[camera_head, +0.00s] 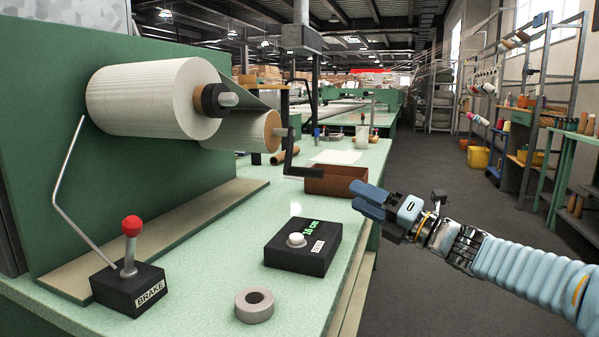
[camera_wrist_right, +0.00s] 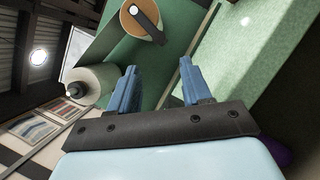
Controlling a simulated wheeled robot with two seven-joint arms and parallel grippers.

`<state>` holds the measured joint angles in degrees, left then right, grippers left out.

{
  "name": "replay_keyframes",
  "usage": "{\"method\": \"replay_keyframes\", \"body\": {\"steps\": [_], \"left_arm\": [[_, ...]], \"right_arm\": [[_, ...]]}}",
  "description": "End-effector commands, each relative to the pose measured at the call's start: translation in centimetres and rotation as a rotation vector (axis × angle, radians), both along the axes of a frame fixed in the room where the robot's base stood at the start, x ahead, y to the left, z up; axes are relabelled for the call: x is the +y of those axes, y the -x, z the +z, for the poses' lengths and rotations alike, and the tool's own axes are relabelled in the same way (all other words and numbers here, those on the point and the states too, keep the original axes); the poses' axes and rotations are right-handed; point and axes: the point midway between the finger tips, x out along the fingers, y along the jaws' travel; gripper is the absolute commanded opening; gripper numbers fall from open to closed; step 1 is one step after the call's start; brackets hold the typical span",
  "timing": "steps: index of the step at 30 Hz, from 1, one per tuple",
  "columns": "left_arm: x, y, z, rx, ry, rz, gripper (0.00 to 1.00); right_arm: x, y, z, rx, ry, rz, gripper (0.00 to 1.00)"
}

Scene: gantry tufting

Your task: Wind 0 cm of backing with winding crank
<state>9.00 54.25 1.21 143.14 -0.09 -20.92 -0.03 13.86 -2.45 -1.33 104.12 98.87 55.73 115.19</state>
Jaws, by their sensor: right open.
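The winding crank (camera_head: 289,158) is a black arm with a grip, on the shaft of the lower roll (camera_head: 257,131), which has a brown core end. The crank (camera_wrist_right: 147,24) also shows in the right wrist view, in front of the core end. My right gripper (camera_head: 362,199) is open and empty, to the right of the crank and nearer the camera, apart from it. Its two blue fingers (camera_wrist_right: 157,72) are spread in the wrist view. The backing roll (camera_head: 140,100) is large and pale.
The brake box (camera_head: 128,291) has an upright lever with a red knob. A grey ring (camera_head: 254,305) lies on the green table (camera_head: 205,290). A brown open box (camera_head: 336,181) stands behind my gripper. The floor aisle at right is clear.

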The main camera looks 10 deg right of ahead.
Motion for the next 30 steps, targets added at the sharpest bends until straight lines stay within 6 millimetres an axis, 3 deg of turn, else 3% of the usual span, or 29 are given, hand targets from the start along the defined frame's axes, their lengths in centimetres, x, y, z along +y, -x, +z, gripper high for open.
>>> {"method": "replay_keyframes", "body": {"steps": [18,30], "left_arm": [[-0.5,0.2,1.7,0.003,0.007,-0.009,0.0],[-0.5,0.2,1.8,0.004,0.008,-0.009,0.0]], "right_arm": [[7.1,-9.1,2.7,0.002,0.001,0.003,0.48],[8.1,-10.5,3.0,0.0,0.002,0.0,0.48]]}}
